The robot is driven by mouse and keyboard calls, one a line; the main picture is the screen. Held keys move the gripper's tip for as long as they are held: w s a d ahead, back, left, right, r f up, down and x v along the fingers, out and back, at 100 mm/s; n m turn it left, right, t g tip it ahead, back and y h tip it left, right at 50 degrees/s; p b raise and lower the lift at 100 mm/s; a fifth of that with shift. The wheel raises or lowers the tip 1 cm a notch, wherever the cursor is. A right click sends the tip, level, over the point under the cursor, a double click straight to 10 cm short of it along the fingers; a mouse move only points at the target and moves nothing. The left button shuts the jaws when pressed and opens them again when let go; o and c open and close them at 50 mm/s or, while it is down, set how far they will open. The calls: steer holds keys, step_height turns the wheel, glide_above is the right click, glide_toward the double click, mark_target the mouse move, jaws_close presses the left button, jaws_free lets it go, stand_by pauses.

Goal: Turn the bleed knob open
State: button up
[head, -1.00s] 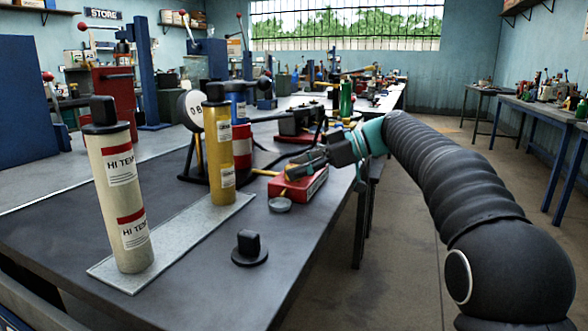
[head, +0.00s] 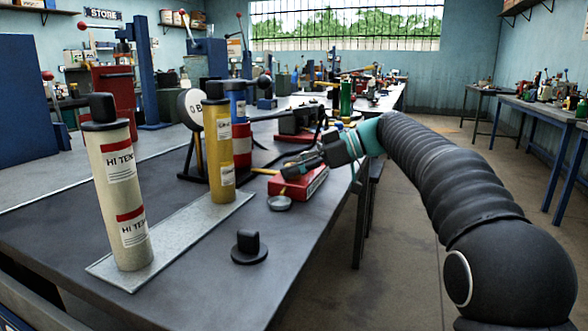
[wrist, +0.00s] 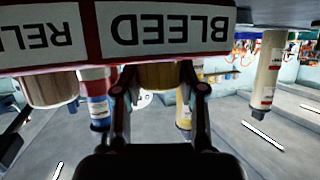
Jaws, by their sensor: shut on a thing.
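The red valve block (head: 311,186) sits on the dark bench, right of the tall cylinders. In the wrist view, which is upside down, its white "BLEED" label (wrist: 168,26) is plain. The wooden bleed knob (wrist: 160,76) sticks out beneath that label, between my two fingers. My gripper (wrist: 160,92) is shut on it, a finger on each side. In the head view my gripper (head: 289,168) is over the block and hides the knob. How far the knob is turned cannot be told.
A second wooden knob (wrist: 48,90) stands beside it under a label reading "REL". A yellow cylinder (head: 219,150) and a cream cylinder (head: 118,195) stand left on a metal plate. A grey disc (head: 279,203) and a black cap (head: 249,246) lie in front.

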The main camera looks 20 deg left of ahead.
steer(key=shift+s+f+m+t+b, duration=0.15)
steer(key=shift+m+t+b, duration=0.45)
steer(key=shift+b, duration=0.65)
steer(key=shift+w+f+m+t+b, duration=0.15)
steer(key=shift+m+t+b, duration=0.25)
steer(key=shift+t+b, duration=0.55)
steer(key=m+t+b, duration=0.2)
steer(key=b, duration=0.2)
steer(key=shift+s+m+t, duration=0.15)
steer(key=shift+m+t, duration=0.1)
steer(key=shift+m, duration=0.15)
steer(key=m+t+b, duration=0.1)
steer(key=m+t+h+b, duration=0.1)
steer(key=m+t, duration=0.1)
steer(key=shift+a+r+t, duration=0.1)
steer(key=shift+r+t, duration=0.2)
steer(key=shift+m+t+h, duration=0.8)
steer(key=shift+m+t, duration=0.1)
steer(key=shift+m, duration=0.1)
steer(key=o, duration=1.2)
steer(key=shift+c, duration=0.2)
